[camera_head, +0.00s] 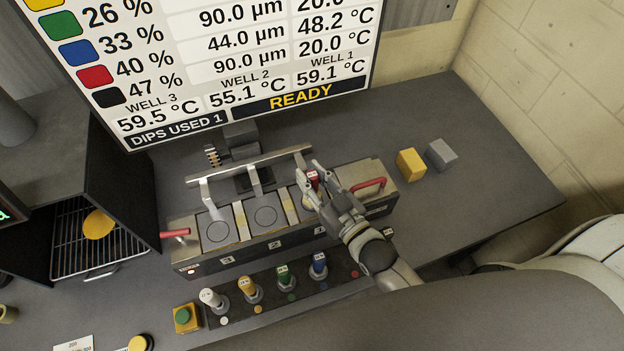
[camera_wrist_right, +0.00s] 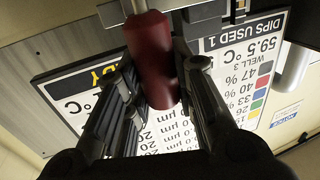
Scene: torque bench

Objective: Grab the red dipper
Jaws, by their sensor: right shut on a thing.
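The red dipper (camera_head: 313,177) is between the fingers of my right gripper (camera_head: 318,192), at the well unit, over the well 1 end. In the right wrist view the red cylinder of the dipper (camera_wrist_right: 152,60) fills the gap between both fingers (camera_wrist_right: 160,85), which are shut on it. Its lower part is hidden by my fingers in the head view, so I cannot tell how it sits against the well. My left gripper is not in view.
White (camera_head: 210,298), yellow (camera_head: 248,287), green (camera_head: 283,273) and blue (camera_head: 319,264) dippers stand in the front rack. A metal rail (camera_head: 250,165) runs above the wells. Yellow (camera_head: 411,164) and grey (camera_head: 441,154) blocks lie right. The bench beyond them is clear.

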